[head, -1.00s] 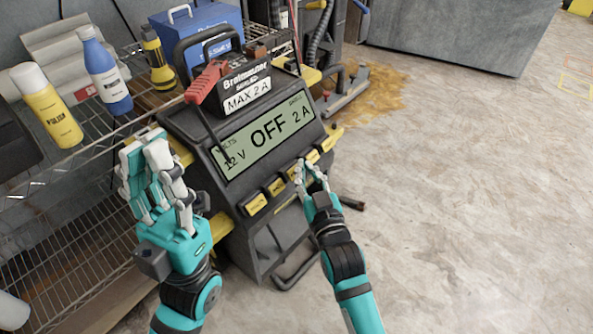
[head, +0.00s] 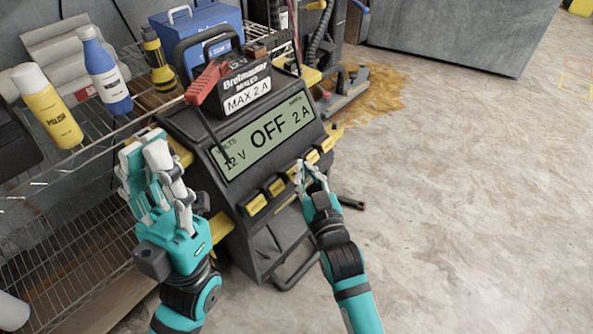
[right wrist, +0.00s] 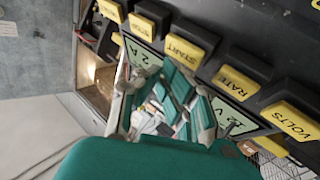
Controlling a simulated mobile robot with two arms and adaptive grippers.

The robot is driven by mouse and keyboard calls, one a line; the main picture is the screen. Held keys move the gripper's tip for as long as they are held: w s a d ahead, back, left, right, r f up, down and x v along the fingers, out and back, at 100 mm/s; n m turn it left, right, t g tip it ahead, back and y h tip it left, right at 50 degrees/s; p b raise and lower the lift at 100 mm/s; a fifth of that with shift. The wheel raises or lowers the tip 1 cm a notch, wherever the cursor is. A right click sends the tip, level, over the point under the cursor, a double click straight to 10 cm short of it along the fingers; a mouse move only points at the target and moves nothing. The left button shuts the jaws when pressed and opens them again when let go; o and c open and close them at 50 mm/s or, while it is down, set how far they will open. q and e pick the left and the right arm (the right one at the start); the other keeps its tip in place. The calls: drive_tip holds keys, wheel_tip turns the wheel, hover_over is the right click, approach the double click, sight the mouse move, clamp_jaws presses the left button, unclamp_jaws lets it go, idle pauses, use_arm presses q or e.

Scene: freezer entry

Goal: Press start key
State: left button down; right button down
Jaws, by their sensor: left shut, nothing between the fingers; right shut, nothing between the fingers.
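The charger (head: 205,160) is a dark box with a green display (head: 268,137) reading OFF, 12 V and 2 A. A row of yellow keys runs along its lower front edge. The START key (right wrist: 183,50) is in the right wrist view, between the STOP key (right wrist: 142,27) and the RATE key (right wrist: 235,82). My right gripper (head: 303,170) is shut and empty, its fingertips at the middle of the key row, partly hiding keys in the head view. I cannot tell whether it touches START. My left gripper (head: 153,150) is shut and empty, left of the charger.
A wire shelf (head: 90,225) at the left holds a yellow spray can (head: 48,107), a blue bottle (head: 103,70) and a blue toolbox (head: 207,28). A battery with a red clamp (head: 208,82) sits on the charger. The floor at the right is largely clear.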

drive_tip(key=shift+w+a+f, duration=0.15)
drive_tip(key=shift+w+a, duration=0.05)
